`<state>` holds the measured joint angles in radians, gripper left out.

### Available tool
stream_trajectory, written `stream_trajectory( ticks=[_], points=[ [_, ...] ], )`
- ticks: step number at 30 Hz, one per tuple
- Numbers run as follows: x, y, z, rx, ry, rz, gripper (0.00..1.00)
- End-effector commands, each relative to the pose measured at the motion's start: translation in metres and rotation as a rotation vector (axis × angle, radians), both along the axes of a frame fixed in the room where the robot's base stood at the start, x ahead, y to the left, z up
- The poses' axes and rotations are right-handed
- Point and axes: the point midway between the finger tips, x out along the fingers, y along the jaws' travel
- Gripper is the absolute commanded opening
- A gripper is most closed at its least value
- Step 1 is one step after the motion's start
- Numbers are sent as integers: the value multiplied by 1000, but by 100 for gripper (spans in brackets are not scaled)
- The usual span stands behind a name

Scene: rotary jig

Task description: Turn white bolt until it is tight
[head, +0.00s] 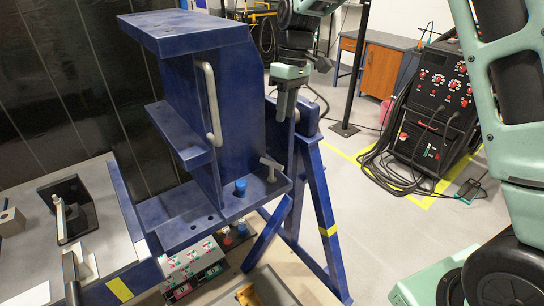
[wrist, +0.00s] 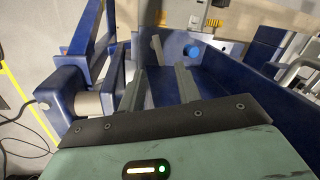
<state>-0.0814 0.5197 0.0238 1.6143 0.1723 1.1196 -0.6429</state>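The blue jig (head: 235,95) is a tall frame with shelves, on a blue stand. My gripper (head: 286,117) hangs above and slightly right of the bolt, apart from it. In the wrist view, my gripper (wrist: 161,70) has its two fingers spread with nothing between them. The bolt's lower end and thread are hidden.
A blue knob (head: 240,187) stands on the shelf left of the bolt; it shows in the wrist view too (wrist: 193,50). A grey bar handle (head: 210,103) sticks out from the jig. A workbench (head: 110,215) stands left. A black welding machine (head: 437,105) stands right, with cables on the floor.

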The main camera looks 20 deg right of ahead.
Motion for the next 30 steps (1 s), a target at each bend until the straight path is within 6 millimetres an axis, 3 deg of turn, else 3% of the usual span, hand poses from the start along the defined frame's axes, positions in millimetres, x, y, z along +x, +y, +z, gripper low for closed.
stream_trajectory(
  ticks=[8,24,30],
  points=[
    [2,-3,-22,-1,5,3,33],
    [-12,15,-129,-1,5,3,33],
    [-14,20,-158,-1,1,1,33]
  ],
)
